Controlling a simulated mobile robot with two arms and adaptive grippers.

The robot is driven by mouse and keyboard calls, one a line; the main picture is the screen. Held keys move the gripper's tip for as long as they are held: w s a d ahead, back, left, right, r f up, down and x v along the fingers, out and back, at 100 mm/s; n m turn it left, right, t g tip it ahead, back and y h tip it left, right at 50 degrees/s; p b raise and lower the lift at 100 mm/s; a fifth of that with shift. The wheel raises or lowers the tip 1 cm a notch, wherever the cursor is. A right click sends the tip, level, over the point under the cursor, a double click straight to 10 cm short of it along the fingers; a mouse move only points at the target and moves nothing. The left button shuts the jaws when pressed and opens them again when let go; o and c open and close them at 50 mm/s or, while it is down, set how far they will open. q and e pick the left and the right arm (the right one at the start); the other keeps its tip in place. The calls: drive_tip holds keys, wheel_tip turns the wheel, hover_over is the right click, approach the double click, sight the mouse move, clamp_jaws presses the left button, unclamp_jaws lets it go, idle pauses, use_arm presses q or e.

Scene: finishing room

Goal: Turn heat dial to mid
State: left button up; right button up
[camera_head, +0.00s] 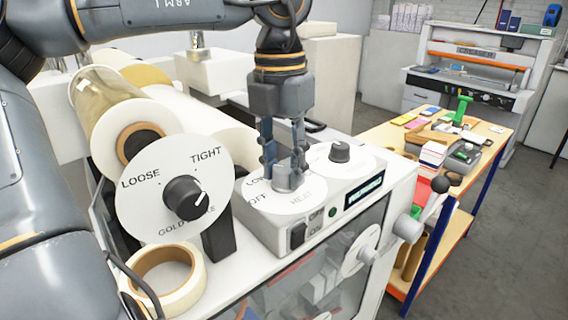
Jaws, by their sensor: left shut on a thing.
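The gripper is shut on this knob. I cannot see the knob's pointer, so its setting cannot be told. My right gripper is not in view.
A LOOSE/TIGHT dial (184,198) stands at the left, below foil rolls (130,125). Another black knob (340,150) sits right of my gripper. An OFF/ON switch (297,235) and a small display (363,193) are on the box front. A cluttered workbench (480,135) stands right.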

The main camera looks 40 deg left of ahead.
sight(283, 166)
use_arm(q)
drive_tip(key=m, duration=0.5)
drive_tip(key=shift+r+m, duration=0.1)
drive_tip(key=shift+m, duration=0.2)
drive_tip(key=m+p, duration=0.1)
drive_tip(key=m, duration=0.4)
drive_tip(key=shift+w, duration=0.1)
idle(0.3)
drive_tip(key=o, duration=1.1)
drive_tip(key=shift+a, duration=0.1)
drive_tip(key=shift+o, duration=0.2)
wheel_tip(283, 166, up, 12)
drive_tip(key=shift+a, duration=0.15)
